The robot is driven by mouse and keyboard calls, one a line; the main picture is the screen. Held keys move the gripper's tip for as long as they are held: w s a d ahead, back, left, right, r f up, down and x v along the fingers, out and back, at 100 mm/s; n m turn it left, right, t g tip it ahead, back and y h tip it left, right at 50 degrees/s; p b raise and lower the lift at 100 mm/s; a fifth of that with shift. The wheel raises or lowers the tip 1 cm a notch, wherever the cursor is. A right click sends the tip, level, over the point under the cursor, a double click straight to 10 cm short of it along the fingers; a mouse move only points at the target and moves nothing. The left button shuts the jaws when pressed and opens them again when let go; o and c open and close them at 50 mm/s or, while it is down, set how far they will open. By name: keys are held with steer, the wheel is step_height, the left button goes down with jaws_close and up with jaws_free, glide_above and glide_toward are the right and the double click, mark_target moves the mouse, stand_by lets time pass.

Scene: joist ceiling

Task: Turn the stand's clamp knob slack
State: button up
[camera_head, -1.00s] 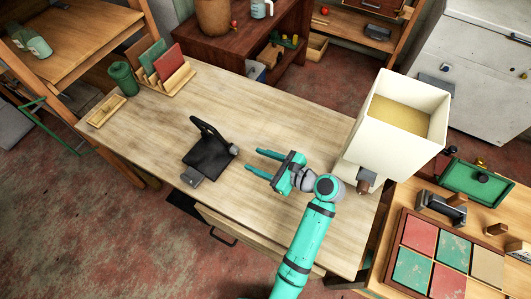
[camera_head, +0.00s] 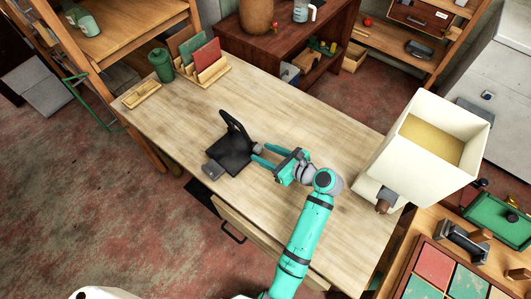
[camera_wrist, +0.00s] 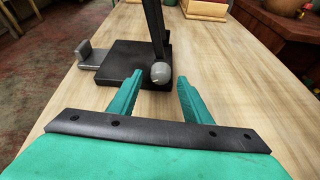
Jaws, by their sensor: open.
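The black stand (camera_head: 231,160) sits on the wooden table, with a flat base and a tilted upright. In the wrist view the stand's base (camera_wrist: 123,62) lies ahead, and its grey rounded clamp knob (camera_wrist: 160,73) faces me at the foot of the upright. My gripper (camera_head: 257,154) is open, just right of the stand. In the wrist view its two teal fingers (camera_wrist: 160,79) point at the knob, one tip on each side, with visible gaps. I cannot tell how deep the knob sits between them. In the head view the fingertips largely cover the knob.
A large cream box-like lamp or bin (camera_head: 400,165) stands at the table's right end. A file rack (camera_head: 207,72), green cup (camera_head: 161,65) and small wooden tray (camera_head: 142,95) are at the far left end. The table (camera_head: 285,120) behind the stand is clear.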

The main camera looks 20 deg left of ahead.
steer(key=c, duration=1.1)
steer(key=shift+o, duration=0.2)
steer(key=n+t, duration=0.2)
steer(key=n, duration=0.1)
steer(key=shift+s+a+h, duration=0.15)
steer(key=shift+s+h, duration=0.05)
steer(key=shift+h, duration=0.2)
steer(key=n+t, duration=0.2)
steer(key=n, duration=0.2)
steer(key=shift+f, duration=0.1)
steer(key=shift+t+h, duration=0.3)
steer(key=shift+t, duration=0.1)
steer(key=o, duration=1.1)
steer(key=shift+c, duration=0.2)
